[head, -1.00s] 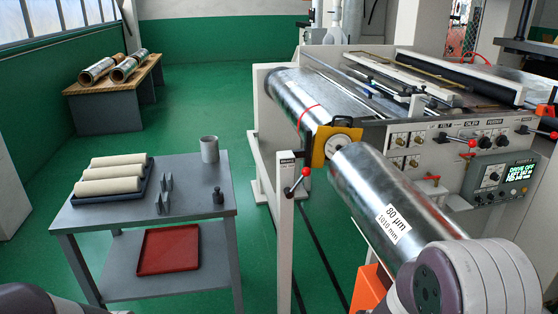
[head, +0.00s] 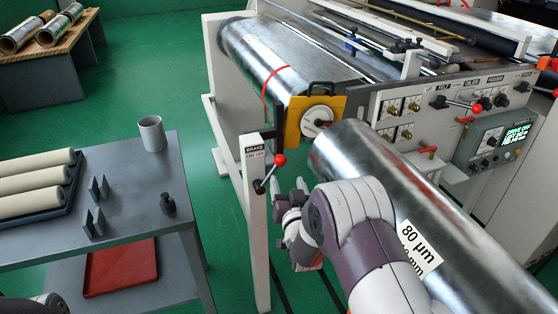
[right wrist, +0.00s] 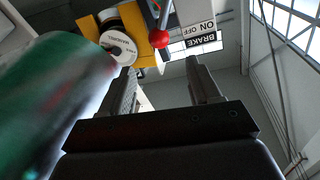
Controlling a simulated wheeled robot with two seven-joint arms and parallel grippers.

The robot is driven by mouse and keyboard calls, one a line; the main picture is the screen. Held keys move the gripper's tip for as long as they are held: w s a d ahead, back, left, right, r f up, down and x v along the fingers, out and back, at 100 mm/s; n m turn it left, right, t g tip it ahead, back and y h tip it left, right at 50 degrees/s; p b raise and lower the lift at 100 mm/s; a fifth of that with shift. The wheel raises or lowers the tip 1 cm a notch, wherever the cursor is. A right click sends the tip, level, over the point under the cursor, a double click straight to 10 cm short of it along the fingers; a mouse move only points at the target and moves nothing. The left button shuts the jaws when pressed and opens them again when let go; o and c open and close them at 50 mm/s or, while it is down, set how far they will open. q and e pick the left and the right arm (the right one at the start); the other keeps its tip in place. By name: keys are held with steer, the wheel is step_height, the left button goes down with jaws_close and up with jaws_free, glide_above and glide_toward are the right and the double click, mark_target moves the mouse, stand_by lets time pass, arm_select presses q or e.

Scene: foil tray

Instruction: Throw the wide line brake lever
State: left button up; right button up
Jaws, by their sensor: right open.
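In the right wrist view the red knob (right wrist: 159,39) hangs beyond the fingers, beside a BRAKE, ON, OFF plate (right wrist: 195,40). My right gripper (head: 287,192) is just below and right of the knob in the head view. Its two fingers (right wrist: 160,72) are apart with nothing between them. My left gripper is out of view.
A big steel roll (head: 350,160) lies close beside my right arm. A yellow bracket (head: 308,118) and another roll (head: 255,60) are behind the post. A grey table (head: 120,210) with cream rolls and a cup (head: 152,133) stands left.

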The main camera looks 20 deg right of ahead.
mark_target(281, 163)
steer(key=x, duration=1)
steer(key=shift+w+f, duration=0.1)
steer(key=shift+f, duration=0.15)
jaws_close()
